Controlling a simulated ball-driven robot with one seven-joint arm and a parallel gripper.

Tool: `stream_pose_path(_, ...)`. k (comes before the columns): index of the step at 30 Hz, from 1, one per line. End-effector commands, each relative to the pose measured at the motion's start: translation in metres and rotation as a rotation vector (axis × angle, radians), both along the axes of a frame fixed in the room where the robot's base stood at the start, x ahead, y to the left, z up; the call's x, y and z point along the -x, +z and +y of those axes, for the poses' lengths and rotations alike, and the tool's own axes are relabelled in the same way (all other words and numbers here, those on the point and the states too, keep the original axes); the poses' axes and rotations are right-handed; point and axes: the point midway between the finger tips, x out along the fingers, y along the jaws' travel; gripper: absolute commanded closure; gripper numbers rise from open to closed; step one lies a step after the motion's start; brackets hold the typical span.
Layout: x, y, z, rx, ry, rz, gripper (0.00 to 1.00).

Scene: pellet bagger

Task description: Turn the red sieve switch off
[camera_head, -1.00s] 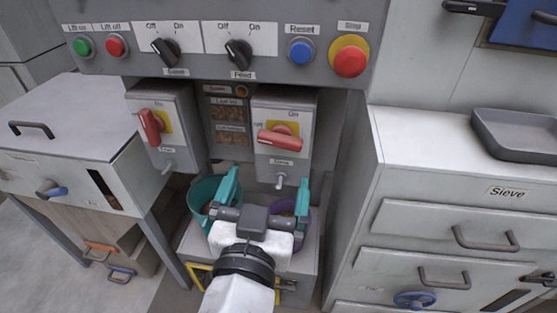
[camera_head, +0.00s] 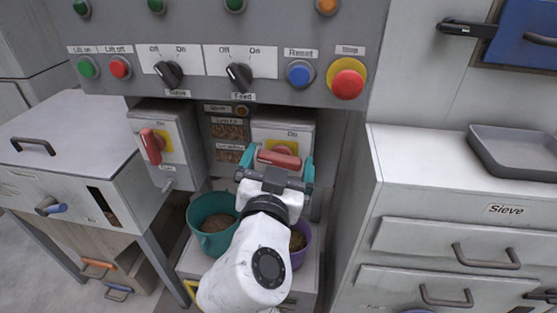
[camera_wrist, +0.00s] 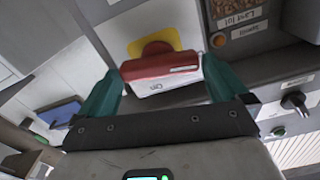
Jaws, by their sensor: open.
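A red switch handle (camera_head: 279,158) on a yellow plate is on the front of the right grey switch box (camera_head: 298,130). The handle lies roughly level. "On" is printed above it; the label below the handle is hidden behind my gripper in the head view. My gripper (camera_head: 276,165) is open, with its teal fingers at the two ends of this handle. In the wrist view the red handle (camera_wrist: 160,68) spans the gap between the open fingers. I cannot tell whether they touch it.
A second red handle (camera_head: 151,146) stands nearly upright on the left switch box. Above are black knobs (camera_head: 239,76), a blue Reset button (camera_head: 299,73) and a red stop button (camera_head: 348,84). A teal bucket (camera_head: 212,225) and purple bucket (camera_head: 301,243) stand below. A drawer cabinet is right.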

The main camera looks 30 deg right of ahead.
Motion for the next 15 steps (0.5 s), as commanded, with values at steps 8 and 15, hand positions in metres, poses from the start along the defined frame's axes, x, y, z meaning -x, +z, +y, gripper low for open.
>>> stream_pose_path(8, -0.0013, -0.0002, -0.0008, 0.0, 0.0, 0.0, 0.0)
stream_pose_path(15, -0.001, -0.0001, -0.0006, 0.0, 0.0, 0.0, 0.22)
